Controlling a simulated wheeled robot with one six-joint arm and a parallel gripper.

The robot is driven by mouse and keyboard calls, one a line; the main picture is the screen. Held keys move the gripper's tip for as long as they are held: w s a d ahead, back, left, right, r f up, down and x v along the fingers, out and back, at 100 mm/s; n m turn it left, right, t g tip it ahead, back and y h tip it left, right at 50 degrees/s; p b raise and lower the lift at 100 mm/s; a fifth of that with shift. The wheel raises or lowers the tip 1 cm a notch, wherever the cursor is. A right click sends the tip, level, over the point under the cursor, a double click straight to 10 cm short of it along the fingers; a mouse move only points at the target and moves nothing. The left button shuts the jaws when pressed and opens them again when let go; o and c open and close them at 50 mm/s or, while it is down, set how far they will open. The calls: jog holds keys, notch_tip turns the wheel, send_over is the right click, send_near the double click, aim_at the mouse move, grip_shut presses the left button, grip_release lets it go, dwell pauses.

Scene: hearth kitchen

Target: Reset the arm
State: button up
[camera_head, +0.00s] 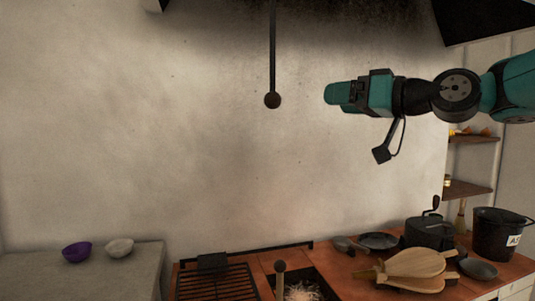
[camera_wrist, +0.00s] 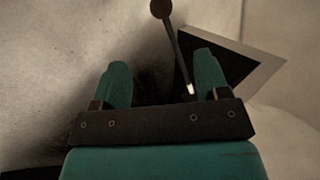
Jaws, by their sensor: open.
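My gripper (camera_head: 338,93) is at the upper right in the head view, held level in the air well above the counter and pointing left. In the wrist view its two teal fingers (camera_wrist: 162,85) stand apart with nothing between them. The arm comes in from the right edge. A dark rod with a round knob (camera_head: 272,100) hangs in front of the wall, left of the fingertips; the two look apart in the head view. The rod and knob (camera_wrist: 160,8) also show beyond the fingers in the wrist view.
A grill grate (camera_head: 215,284), bellows (camera_head: 415,268), pans and a black bucket (camera_head: 495,235) are on the reddish counter. Shelves (camera_head: 470,190) stand at the right. The air below my gripper is clear.

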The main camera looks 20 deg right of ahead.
jog(key=s+a+f+n+g+h+p, duration=0.1)
jog(key=s+a+f+g, duration=0.3)
jog(key=a+f, duration=0.25)
jog(key=s+a+f+g, duration=0.3)
jog(key=a+f, duration=0.3)
jog(key=f, duration=0.1)
jog(key=s+a+f+g+h, duration=0.1)
jog(key=s+f+g, duration=0.3)
jog(key=s, duration=0.5)
jog(key=s+f+n+g+h+p, duration=0.1)
jog(key=s+f+g+h, duration=0.2)
jog(key=s+f, duration=0.5)
jog(key=shift+s+a+f+g+h, duration=0.4)
jog(key=shift+f+g, duration=0.1)
jog(key=shift+f, duration=0.25)
